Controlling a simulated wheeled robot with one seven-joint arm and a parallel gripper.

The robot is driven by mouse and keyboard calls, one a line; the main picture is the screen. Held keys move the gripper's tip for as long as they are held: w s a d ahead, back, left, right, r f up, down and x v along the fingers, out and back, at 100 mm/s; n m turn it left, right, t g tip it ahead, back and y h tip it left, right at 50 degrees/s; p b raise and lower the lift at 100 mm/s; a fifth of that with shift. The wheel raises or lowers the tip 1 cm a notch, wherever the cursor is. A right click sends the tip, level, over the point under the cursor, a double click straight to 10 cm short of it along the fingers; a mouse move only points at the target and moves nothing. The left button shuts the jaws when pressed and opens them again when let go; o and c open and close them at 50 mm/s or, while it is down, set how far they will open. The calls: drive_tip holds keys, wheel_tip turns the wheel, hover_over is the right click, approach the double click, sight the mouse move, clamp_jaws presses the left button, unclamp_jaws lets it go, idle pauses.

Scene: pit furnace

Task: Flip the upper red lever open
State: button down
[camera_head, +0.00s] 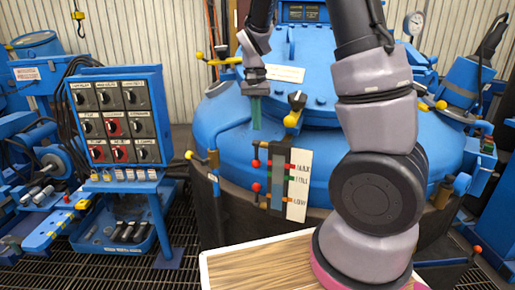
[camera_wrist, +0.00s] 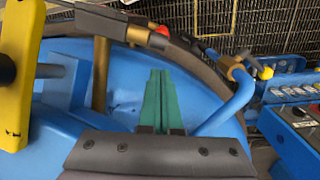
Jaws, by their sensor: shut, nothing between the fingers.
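The upper red lever knob (camera_head: 256,163) sits on the front of the blue furnace, left of a white scale panel (camera_head: 297,186). A lower red knob (camera_head: 256,187) is below it. My gripper (camera_head: 256,127) has green fingers pointing down, shut and empty. It is above the upper red knob and appears apart from it. In the wrist view, my gripper (camera_wrist: 160,74) shows its two green fingers together over the blue furnace surface. A red knob (camera_wrist: 191,31) shows beyond the fingertips, partly hidden; I cannot tell which one it is.
A yellow-and-black handle (camera_head: 293,117) stands right of my gripper. A bent blue pipe (camera_head: 213,175) with a yellow-tipped valve is to the left. A blue switch box (camera_head: 118,115) stands further left. A wooden-topped surface (camera_head: 250,266) is in front.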

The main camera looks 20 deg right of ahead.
sight(256, 154)
wheel_tip(256, 154, down, 10)
drive_tip(key=shift+s, duration=0.35)
idle(0.4)
drive_tip(key=shift+s+a+f+g+y, duration=0.15)
drive_tip(key=shift+s+f+g+y, duration=0.15)
drive_tip(key=shift+g+y, duration=0.25)
drive_tip(key=shift+s+a+f, duration=0.1)
drive_tip(key=shift+s+a, duration=0.2)
drive_tip(key=shift+s, duration=0.05)
idle(1.1)
